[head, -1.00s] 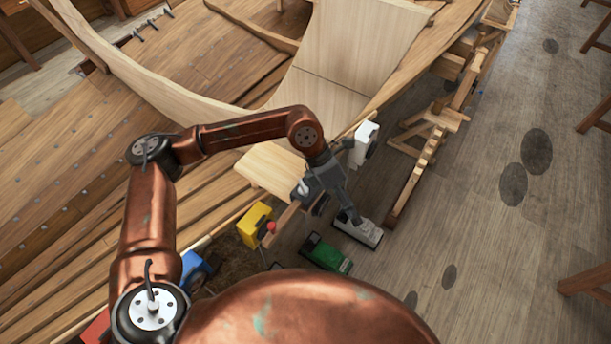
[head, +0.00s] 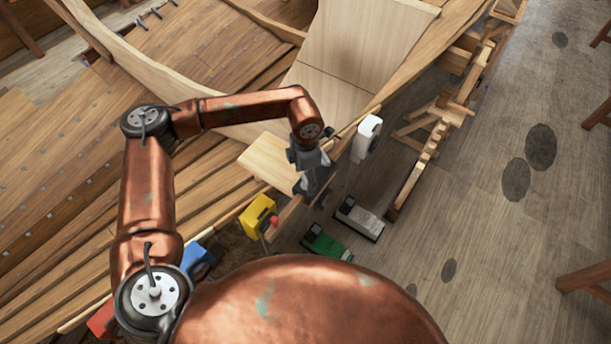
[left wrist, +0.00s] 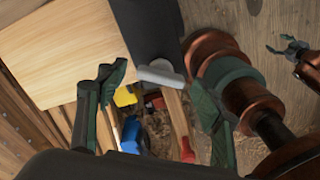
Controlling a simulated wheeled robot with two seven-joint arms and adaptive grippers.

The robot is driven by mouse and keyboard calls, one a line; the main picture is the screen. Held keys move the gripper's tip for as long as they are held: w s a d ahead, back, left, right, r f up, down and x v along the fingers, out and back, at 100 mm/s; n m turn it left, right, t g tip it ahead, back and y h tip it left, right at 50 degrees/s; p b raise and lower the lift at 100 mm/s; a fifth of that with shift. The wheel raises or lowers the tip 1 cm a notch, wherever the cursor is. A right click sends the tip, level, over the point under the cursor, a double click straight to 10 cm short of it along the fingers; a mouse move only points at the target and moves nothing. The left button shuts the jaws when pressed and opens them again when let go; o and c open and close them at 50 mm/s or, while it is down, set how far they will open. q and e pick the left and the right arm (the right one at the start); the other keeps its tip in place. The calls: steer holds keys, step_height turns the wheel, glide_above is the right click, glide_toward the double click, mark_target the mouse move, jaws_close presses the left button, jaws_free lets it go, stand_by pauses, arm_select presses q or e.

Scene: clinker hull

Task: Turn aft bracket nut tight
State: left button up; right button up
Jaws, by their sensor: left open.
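My left gripper (head: 312,190) hangs beside the hull's edge, over a short wooden bar (head: 285,214). In the left wrist view its two dark green fingers stand wide apart with nothing gripped between them (left wrist: 157,95). A grey rounded piece (left wrist: 160,75) on a wooden bar shows between and beyond the fingers; I cannot tell whether they touch it. I cannot pick out the aft bracket nut for certain. A small dark claw on a copper arm, seemingly my right gripper (left wrist: 289,46), shows at the right of the left wrist view, too small to read.
A white block (head: 367,138) sits at the hull's rim. A pale board (head: 268,163) is left of the gripper.

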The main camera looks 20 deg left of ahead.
arm_select(q)
steer(key=shift+f, duration=0.1)
steer(key=shift+c, duration=0.5)
steer(key=c, duration=1.1)
steer(key=shift+o, duration=0.2)
